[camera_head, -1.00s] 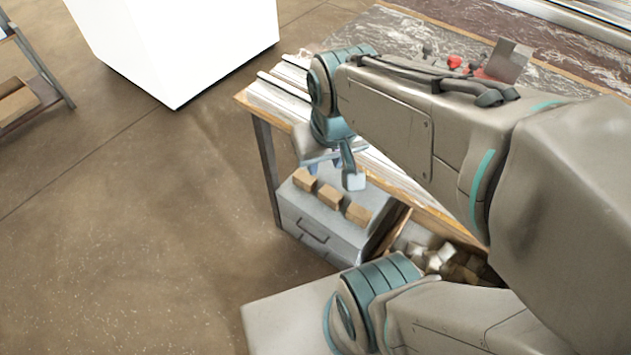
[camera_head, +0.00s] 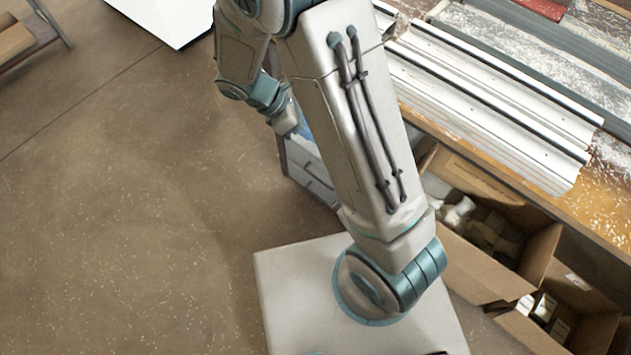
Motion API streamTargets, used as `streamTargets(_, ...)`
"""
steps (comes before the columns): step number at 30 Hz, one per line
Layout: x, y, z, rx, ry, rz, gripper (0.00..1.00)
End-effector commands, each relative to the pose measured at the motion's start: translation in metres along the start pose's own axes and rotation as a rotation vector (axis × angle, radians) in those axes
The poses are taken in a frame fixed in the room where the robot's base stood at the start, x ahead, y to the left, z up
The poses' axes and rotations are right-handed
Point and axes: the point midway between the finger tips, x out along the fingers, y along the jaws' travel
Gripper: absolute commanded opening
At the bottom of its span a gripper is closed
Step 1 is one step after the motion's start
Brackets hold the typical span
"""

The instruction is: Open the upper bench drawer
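The grey drawer unit (camera_head: 310,172) stands low under the bench, left of the boxes. My arm hides much of it, and only part of its drawer front shows. I cannot make out clearly how far the upper drawer is out. My gripper (camera_head: 287,122) hangs close to the unit's top left part in the picture. Its fingers are too small and hidden to tell whether they are open or touch the unit.
Silver profiles (camera_head: 490,95) lie on the wooden bench (camera_head: 590,205). Cardboard boxes (camera_head: 490,270) with small parts stand beneath it. A white block (camera_head: 170,20) stands at the back. Open floor (camera_head: 130,210) lies to the left.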

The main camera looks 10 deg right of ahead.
Motion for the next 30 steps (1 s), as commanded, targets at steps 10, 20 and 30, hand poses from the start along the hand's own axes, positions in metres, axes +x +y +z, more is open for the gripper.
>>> streamTargets(10,0.099,0.035,-0.123,-0.669,-0.365,0.033,0.31)
streamTargets(20,0.199,0.048,-0.233,-1.274,-0.756,0.013,0.31)
streamTargets(30,0.274,0.046,-0.301,-1.672,-1.069,-0.041,0.31)
